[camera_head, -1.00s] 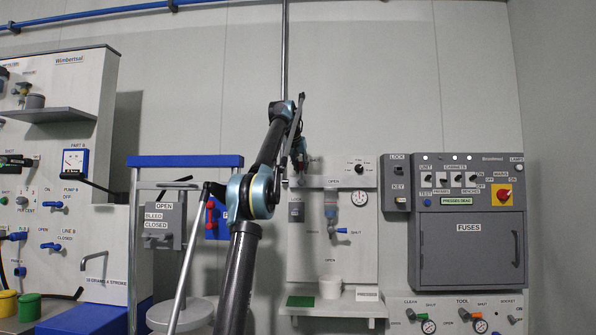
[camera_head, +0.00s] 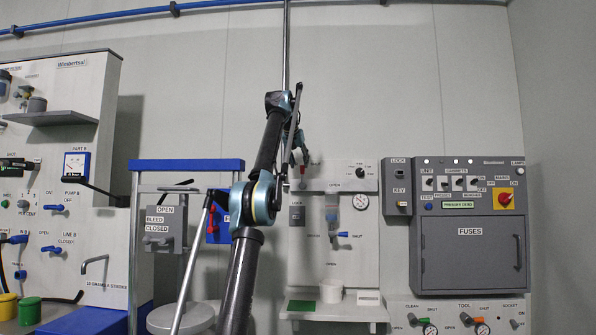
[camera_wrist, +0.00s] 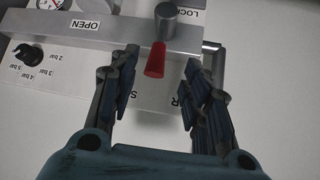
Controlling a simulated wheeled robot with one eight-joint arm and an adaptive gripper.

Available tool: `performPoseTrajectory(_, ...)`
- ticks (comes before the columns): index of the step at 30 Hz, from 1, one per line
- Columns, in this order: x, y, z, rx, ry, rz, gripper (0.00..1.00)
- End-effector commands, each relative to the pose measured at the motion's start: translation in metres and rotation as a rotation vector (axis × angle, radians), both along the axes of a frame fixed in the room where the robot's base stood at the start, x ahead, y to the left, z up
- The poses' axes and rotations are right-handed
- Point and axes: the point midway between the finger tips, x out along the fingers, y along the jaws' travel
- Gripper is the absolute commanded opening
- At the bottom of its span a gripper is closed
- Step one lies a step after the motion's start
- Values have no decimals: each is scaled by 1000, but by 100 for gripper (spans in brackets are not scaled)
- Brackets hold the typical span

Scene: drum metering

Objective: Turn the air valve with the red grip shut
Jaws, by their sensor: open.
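The red grip (camera_wrist: 155,60) of the air valve shows in the wrist view. It hangs from a grey cylindrical hub (camera_wrist: 179,20) and points down in the picture, tilted slightly left. My gripper (camera_wrist: 161,68) is open, with one finger on each side of the red grip in the picture. A gap shows between the grip and each finger. How far the fingertips are from the panel is hard to tell. An OPEN label (camera_wrist: 85,25) lies left of the valve; another label below it is partly hidden by my fingers.
A black pressure knob (camera_wrist: 28,54) sits left of the valve, with a gauge above it. In the head view a blue handle (camera_head: 342,234) is lower on the same panel. A grey fuse cabinet (camera_head: 470,255) stands to the right.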

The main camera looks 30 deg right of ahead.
Motion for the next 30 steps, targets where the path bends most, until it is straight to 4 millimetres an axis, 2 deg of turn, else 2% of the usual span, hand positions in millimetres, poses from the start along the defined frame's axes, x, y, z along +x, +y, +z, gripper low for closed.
performPoseTrajectory(10,-7,9,10,0,0,0,44)
performPoseTrajectory(30,-7,12,12,1,1,1,44)
